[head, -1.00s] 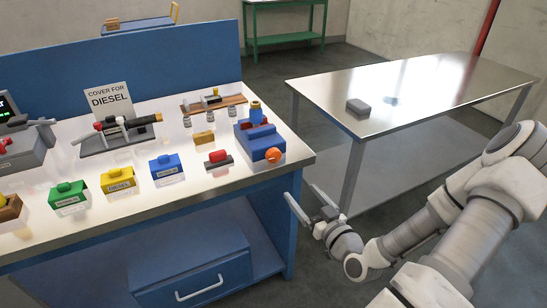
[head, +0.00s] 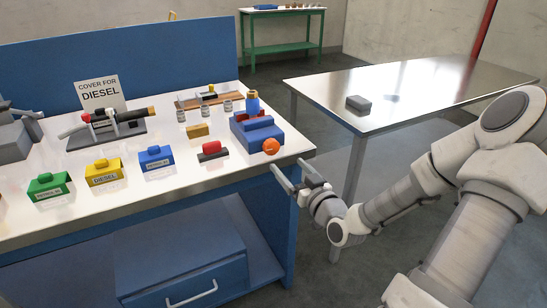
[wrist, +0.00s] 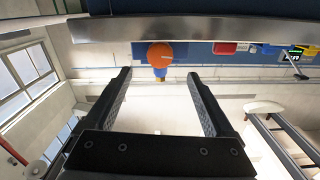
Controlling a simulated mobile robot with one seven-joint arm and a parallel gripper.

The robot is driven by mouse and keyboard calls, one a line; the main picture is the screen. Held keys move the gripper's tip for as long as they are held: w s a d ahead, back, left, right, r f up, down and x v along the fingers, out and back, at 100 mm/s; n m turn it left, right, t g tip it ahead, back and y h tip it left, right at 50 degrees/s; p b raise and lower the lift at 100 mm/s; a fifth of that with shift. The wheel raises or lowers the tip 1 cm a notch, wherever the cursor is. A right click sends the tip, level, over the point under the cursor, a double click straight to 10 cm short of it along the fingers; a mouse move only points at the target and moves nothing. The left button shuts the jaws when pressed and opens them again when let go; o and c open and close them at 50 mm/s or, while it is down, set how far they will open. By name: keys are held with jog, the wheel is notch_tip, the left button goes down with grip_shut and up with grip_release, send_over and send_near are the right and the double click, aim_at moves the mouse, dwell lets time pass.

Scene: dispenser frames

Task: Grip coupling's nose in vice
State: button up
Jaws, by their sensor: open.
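The blue vice (head: 258,133) with an orange round knob (head: 271,146) sits at the bench's front right corner. A blue upright piece with a brass top (head: 252,97), perhaps the coupling, stands at the vice's far side. I cannot tell whether the vice jaws touch it. My gripper (head: 287,168) is open and empty, just off the bench's right front corner, below the vice. In the wrist view, the orange knob (wrist: 160,53) shows beyond and between my open fingers (wrist: 159,80), with blue and brass just past it.
The bench (head: 215,185) holds a red-and-black block (head: 212,151), a brass block (head: 198,131) and blue, yellow and green covers. A nozzle on a grey stand (head: 105,130) is by the DIESEL sign (head: 98,92). A metal table (head: 425,85) stands right, across a floor gap.

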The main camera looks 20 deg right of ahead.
aim_at(273, 148)
jog(key=w+b, duration=0.1)
jog(key=w, duration=0.9)
jog(key=shift+a+r, duration=0.1)
jog(key=shift+a, duration=0.05)
jog(key=c, duration=1.4)
jog(key=shift+m+p, duration=0.6)
jog(key=shift+m, duration=0.9)
jog(key=o, duration=1.4)
jog(key=shift+s, duration=0.1)
jog(key=s+p, duration=0.9)
jog(key=s, duration=0.8)
jog(key=shift+s+d, duration=0.15)
jog(key=shift+d, duration=0.15)
